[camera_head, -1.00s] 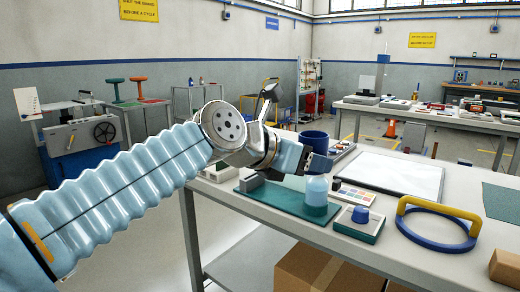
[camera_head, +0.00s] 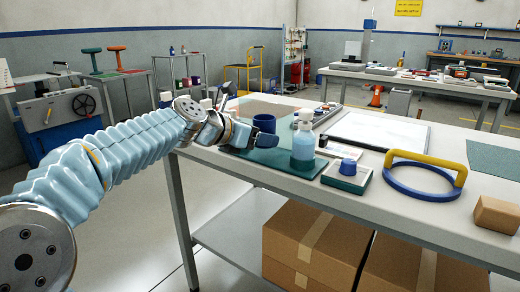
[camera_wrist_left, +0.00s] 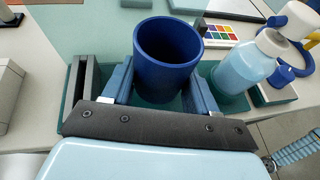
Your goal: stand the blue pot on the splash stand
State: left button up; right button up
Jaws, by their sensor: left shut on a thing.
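The dark blue pot (camera_head: 264,123) is upright between the fingers of my left gripper (camera_head: 252,134). The left wrist view shows the pot (camera_wrist_left: 168,55) from above, open and empty-looking, with a finger of the left gripper (camera_wrist_left: 163,88) against each side. The pot is over the flat dark green board (camera_head: 268,158), which I take for the splash stand; a gap or contact beneath it cannot be made out. A grey upright block (camera_wrist_left: 82,92) is left of the gripper in the wrist view. My right gripper is not in view.
A pale blue bottle with a white cap (camera_head: 303,145) stands close right of the pot. Further right are a small box with a blue knob (camera_head: 347,168), a blue ring with yellow handle (camera_head: 428,174) and a brown block (camera_head: 496,216). A white panel (camera_head: 380,131) lies behind.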

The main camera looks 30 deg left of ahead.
pick_arm(q)
jog(key=shift+f, duration=1)
jog(key=shift+f+b, duration=0.2)
jog(key=shift+b, duration=0.1)
jog(key=o, duration=1.1)
jog(key=shift+r, duration=0.2)
jog(key=shift+s+r, duration=0.15)
jog(key=shift+s, duration=0.15)
jog(key=v, duration=1.1)
jog(key=shift+s+a+p, duration=0.1)
jog(key=shift+s+p, duration=0.1)
jog(key=shift+p, duration=0.15)
